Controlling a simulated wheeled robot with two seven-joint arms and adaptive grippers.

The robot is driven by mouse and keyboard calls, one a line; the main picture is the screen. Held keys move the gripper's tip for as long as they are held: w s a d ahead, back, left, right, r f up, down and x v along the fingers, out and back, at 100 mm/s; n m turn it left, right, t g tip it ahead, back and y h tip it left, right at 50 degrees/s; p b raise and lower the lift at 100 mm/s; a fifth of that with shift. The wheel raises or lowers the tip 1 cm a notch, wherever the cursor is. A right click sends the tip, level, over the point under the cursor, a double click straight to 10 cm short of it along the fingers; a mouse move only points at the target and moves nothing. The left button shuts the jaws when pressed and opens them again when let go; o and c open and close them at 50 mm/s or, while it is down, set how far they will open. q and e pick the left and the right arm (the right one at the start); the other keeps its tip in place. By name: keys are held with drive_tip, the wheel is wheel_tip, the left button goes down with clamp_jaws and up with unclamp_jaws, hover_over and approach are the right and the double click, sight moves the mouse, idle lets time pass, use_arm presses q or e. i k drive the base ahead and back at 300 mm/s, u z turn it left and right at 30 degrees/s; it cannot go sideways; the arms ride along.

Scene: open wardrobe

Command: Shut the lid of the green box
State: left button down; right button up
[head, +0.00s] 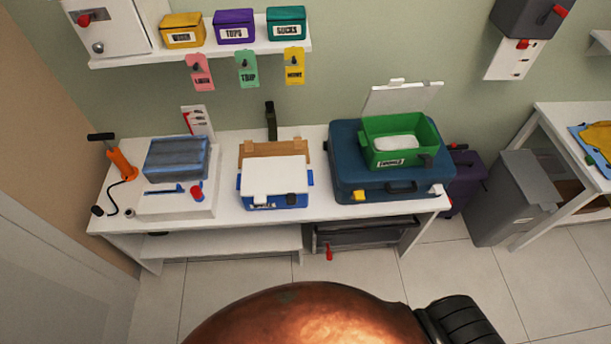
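The green box (378,153) sits on top of a dark blue case on the white table. Its pale lid (402,99) stands raised at the back, leaning slightly backward, so the box is open. A white folded-looking item (396,143) lies inside it. Neither of my grippers shows in the head view.
The dark blue case (345,182) lies under the box. A blue box with a white lid (274,175) stands to its left. A shelf (200,55) with several small boxes and hanging tags is above. A grey bin (511,195) stands at right.

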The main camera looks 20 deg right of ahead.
sight(396, 97)
drive_tip(key=z, duration=1.4)
